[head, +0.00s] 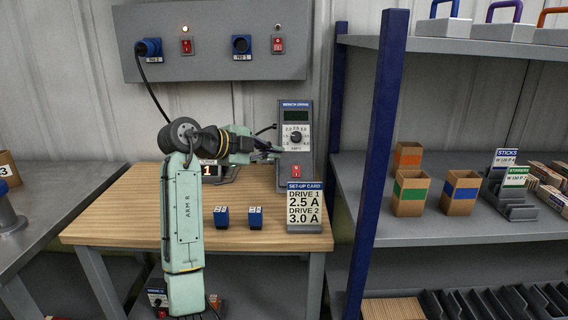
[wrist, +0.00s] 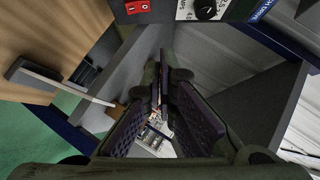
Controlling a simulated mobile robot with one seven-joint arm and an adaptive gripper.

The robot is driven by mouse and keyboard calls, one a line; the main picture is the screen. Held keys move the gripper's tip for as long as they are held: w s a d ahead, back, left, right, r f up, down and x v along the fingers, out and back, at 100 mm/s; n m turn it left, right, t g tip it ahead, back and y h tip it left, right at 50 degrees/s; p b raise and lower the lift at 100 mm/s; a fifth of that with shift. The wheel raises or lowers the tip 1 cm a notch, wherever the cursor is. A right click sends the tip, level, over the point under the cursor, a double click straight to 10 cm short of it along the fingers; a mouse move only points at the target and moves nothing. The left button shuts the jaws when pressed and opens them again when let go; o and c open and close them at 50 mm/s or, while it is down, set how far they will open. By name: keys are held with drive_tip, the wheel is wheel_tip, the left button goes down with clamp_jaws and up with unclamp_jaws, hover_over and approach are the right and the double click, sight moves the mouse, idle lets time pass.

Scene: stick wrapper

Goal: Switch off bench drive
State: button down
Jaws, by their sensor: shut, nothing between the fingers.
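The bench drive (head: 285,183) is a grey upright unit at the back right of the wooden table. It has a dark green screen (head: 296,116), a round dial (head: 295,138) and a red rocker switch (head: 296,171) low on its face. In the wrist view the red switch (wrist: 137,7) and the dial (wrist: 205,8) show at the top edge. Which side of the switch is pressed I cannot tell. My gripper (head: 277,151) is shut and empty at the left front of the drive, between dial and switch height; contact is unclear. Its fingers (wrist: 163,80) also fill the middle of the wrist view.
A wall panel (head: 210,65) with sockets and red switches hangs behind. A blue post (head: 384,140) and shelves stand at right.

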drive_tip(key=shift+v, duration=1.15)
drive_tip(key=shift+w+r, duration=0.15)
